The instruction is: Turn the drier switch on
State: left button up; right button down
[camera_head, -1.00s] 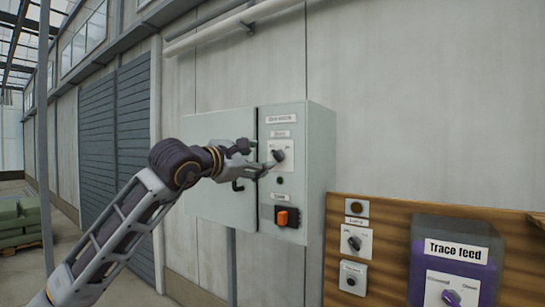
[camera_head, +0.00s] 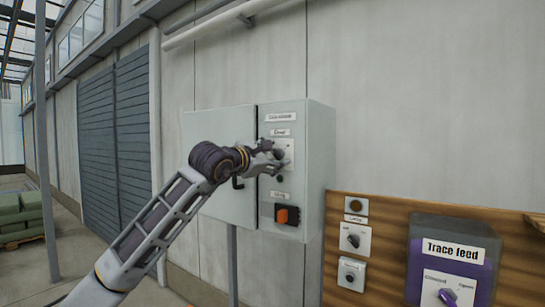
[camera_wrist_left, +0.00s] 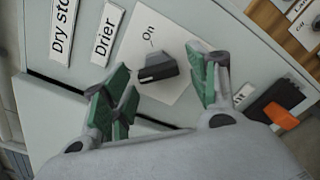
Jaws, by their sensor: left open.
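The drier switch is a black rotary knob (camera_wrist_left: 158,68) on a white plate under a "Drier" label (camera_wrist_left: 107,35), with an "On" mark beside it. It sits on the narrow right-hand panel of a grey-green cabinet (camera_head: 220,200). My left gripper (camera_head: 278,157) is at that plate and largely hides the knob in the head view. In the left wrist view the left gripper (camera_wrist_left: 160,70) is open, its green-padded fingers on either side of the knob with gaps visible. I cannot tell how deep the fingertips reach. My right gripper is not in view.
An orange switch (camera_head: 287,215) sits lower on the same panel. To the right, a wooden board (camera_head: 390,212) carries a lamp, another knob (camera_head: 353,241) and a button. A purple "Trace feed" box (camera_head: 450,265) stands in front of it.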

pick_arm(q)
jog(key=c, duration=1)
